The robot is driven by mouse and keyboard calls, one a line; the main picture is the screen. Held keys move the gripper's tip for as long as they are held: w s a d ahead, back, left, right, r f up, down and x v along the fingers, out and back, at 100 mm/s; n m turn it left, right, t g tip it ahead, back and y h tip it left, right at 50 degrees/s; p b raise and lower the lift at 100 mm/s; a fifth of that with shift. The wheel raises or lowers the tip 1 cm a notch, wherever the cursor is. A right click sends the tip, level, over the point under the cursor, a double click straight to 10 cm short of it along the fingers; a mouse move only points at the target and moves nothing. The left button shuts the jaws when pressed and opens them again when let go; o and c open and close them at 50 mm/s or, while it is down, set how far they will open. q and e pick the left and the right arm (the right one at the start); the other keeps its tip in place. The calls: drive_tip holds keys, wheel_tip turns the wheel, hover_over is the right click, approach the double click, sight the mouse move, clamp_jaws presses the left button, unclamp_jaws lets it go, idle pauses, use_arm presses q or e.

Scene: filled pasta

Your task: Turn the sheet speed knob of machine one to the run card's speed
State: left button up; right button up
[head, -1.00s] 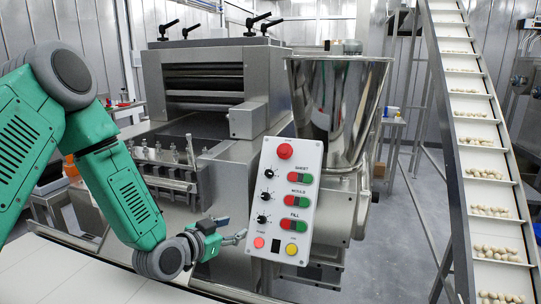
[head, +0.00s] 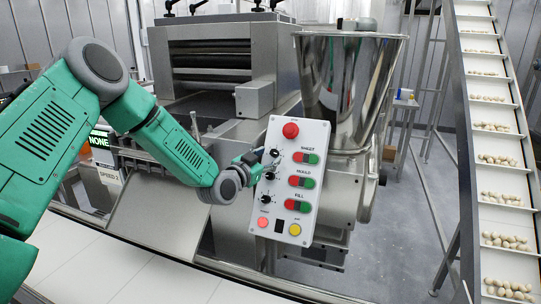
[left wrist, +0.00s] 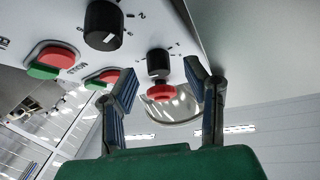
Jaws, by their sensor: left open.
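The white control panel (head: 282,211) of the machine has a red stop button (head: 291,130) on top and three black knobs down its left side. The top one, the sheet speed knob (head: 275,153), is beside the SHEET buttons. My left gripper (head: 262,160) is at the panel's left edge by this knob. In the left wrist view its fingers are open, with the sheet knob (left wrist: 158,63) showing between them, apparently untouched. The knob's setting is too small to read. My right gripper is not in view.
The mould knob (left wrist: 103,25) is close to the left finger in the wrist view. A steel hopper (head: 345,90) stands behind the panel. A conveyor with pasta pieces (head: 495,160) rises at right.

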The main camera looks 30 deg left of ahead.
use_arm(q)
drive_tip(key=shift+w+d+r, duration=0.1)
drive_tip(key=shift+w+d, duration=0.25)
drive_tip(key=shift+w, duration=0.5)
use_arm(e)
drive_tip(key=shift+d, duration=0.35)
use_arm(q)
drive_tip(key=shift+a, duration=0.1)
drive_tip(key=shift+a, duration=0.1)
drive_tip(key=shift+c, duration=0.8)
drive_tip(key=shift+a, duration=0.2)
clamp_jaws()
drive_tip(key=shift+d, duration=0.15)
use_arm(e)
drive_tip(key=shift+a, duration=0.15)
use_arm(q)
drive_tip(key=shift+n, duration=0.3)
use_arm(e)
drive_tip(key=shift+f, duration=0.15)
